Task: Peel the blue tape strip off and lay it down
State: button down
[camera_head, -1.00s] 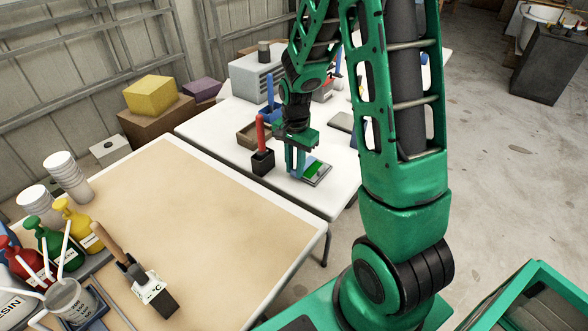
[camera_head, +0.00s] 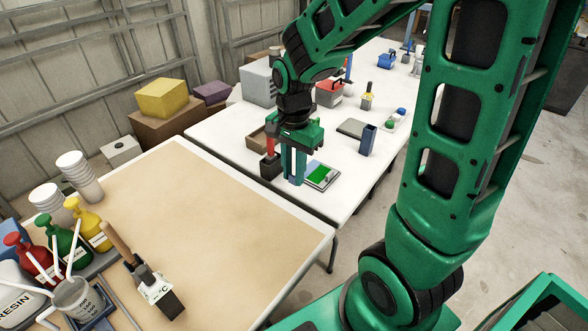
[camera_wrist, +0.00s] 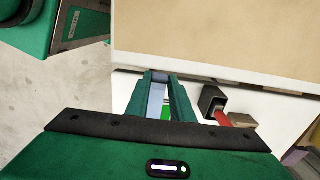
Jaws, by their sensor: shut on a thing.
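My gripper (camera_head: 294,182) points down over the near edge of the white table, just left of a small panel with a green patch (camera_head: 321,176). In the wrist view my gripper (camera_wrist: 160,76) is shut on the blue tape strip (camera_wrist: 157,96), a pale blue band between the fingers. The green patch shows between and behind the fingers there (camera_wrist: 166,112). How much of the strip still touches the panel cannot be told, as the fingers hide it.
A dark holder with a red handle (camera_head: 270,147) stands close left of my gripper. A blue upright box (camera_head: 368,141) and a grey plate (camera_head: 352,128) lie to the right. The tan-topped table (camera_head: 200,215) in front is mostly bare, with bottles and cups at its left.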

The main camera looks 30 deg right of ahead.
jog(key=shift+s+a+r, duration=0.1)
jog(key=shift+s+r, duration=0.05)
jog(key=shift+r, duration=0.35)
jog(key=shift+r, duration=2.2)
jog(key=shift+r, duration=2.4)
jog(key=shift+f, duration=0.1)
